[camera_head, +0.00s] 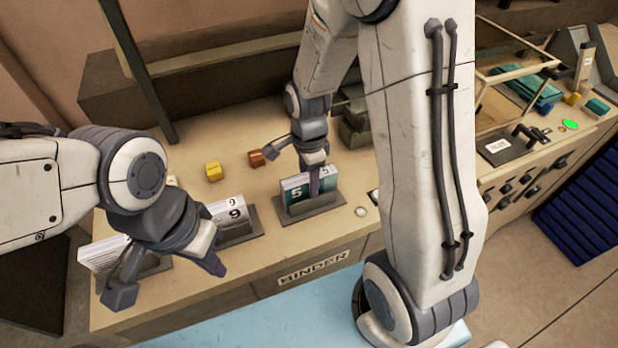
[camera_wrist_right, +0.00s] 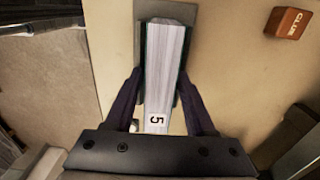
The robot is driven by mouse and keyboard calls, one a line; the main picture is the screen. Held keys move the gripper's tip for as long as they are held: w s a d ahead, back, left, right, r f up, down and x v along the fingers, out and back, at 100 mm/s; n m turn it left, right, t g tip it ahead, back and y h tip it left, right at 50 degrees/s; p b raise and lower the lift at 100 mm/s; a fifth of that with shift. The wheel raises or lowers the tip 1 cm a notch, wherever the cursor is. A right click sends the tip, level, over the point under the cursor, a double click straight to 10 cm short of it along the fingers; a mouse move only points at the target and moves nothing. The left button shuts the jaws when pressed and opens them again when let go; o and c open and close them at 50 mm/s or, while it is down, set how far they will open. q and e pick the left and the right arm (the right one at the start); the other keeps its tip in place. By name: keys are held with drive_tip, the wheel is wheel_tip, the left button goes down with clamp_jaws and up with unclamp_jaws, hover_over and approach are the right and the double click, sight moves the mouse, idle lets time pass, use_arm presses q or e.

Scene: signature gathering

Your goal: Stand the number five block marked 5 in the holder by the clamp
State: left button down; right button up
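The number five block (camera_head: 294,190), with a dark green cover and a white 5, stands upright in a grey holder (camera_head: 312,211) on the bench. In the right wrist view its white page edge and 5 label (camera_wrist_right: 157,122) point toward me. My right gripper (camera_head: 314,178) is over the block. In the wrist view its two dark fingers (camera_wrist_right: 160,85) straddle the block, close to its sides, with slim gaps seen. My left gripper (camera_head: 165,275) is open and empty in front of the left holders. I cannot tell which part is the clamp.
A black-levered station (camera_head: 520,145) is at right.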

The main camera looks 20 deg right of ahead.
drive_tip(key=shift+r, duration=0.1)
drive_tip(key=shift+r, duration=0.2)
wheel_tip(320, 180, up, 11)
drive_tip(key=shift+f+b, duration=0.2)
drive_tip(key=shift+b, duration=0.3)
drive_tip(key=s+a+n, duration=0.6)
drive_tip(key=s+n, duration=0.3)
drive_tip(key=n, duration=0.3)
drive_tip(key=s+a+n+y, duration=0.1)
drive_tip(key=s+a+n, duration=0.5)
drive_tip(key=s+n, duration=0.3)
drive_tip(key=n, duration=0.4)
drive_tip(key=shift+a+f, duration=0.2)
drive_tip(key=shift+f, duration=0.1)
